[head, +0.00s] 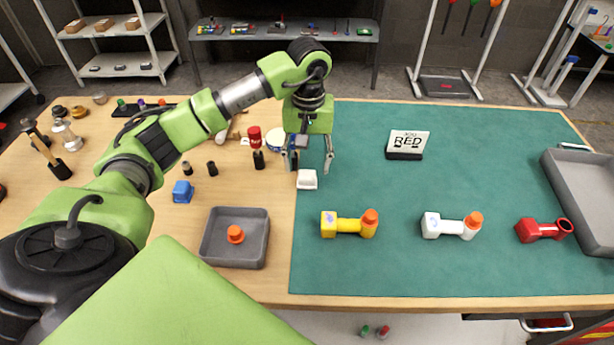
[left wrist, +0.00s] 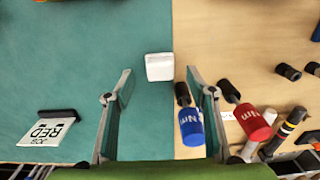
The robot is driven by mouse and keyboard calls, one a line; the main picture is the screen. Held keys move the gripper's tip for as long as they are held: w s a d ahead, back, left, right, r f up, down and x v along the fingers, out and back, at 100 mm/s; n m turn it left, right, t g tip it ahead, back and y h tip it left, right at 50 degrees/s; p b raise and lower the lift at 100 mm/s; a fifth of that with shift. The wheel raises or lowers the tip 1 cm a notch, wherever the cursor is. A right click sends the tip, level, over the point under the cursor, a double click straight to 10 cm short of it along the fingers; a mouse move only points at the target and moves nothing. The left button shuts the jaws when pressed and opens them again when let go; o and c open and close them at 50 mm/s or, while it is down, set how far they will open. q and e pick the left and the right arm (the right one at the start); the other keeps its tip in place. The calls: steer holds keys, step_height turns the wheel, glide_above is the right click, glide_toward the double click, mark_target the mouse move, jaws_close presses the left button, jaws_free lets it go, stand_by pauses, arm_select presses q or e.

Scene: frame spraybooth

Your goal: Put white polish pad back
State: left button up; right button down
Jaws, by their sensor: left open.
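The white polish pad (head: 307,180) is a small white block lying on the left edge of the green mat (head: 400,270), by the bare wood. It also shows in the left wrist view (left wrist: 159,67), just beyond and between my fingertips. My left gripper (head: 311,168) is open and empty, pointing down above and just behind the pad; its fingers (left wrist: 159,84) are apart. I cannot tell how high it is above the mat. My right gripper is not in view.
A grey tray (head: 213,252) with an orange cap stands front left, near a blue block (head: 183,191). Yellow (head: 347,226), white (head: 450,226) and red (head: 540,231) parts lie on the mat, with a RED sign (head: 408,142) behind.

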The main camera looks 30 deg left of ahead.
mark_target(307, 176)
arm_select(q)
step_height(307, 176, up, 7)
steer(key=shift+b, duration=0.45)
steer(key=shift+f, duration=0.1)
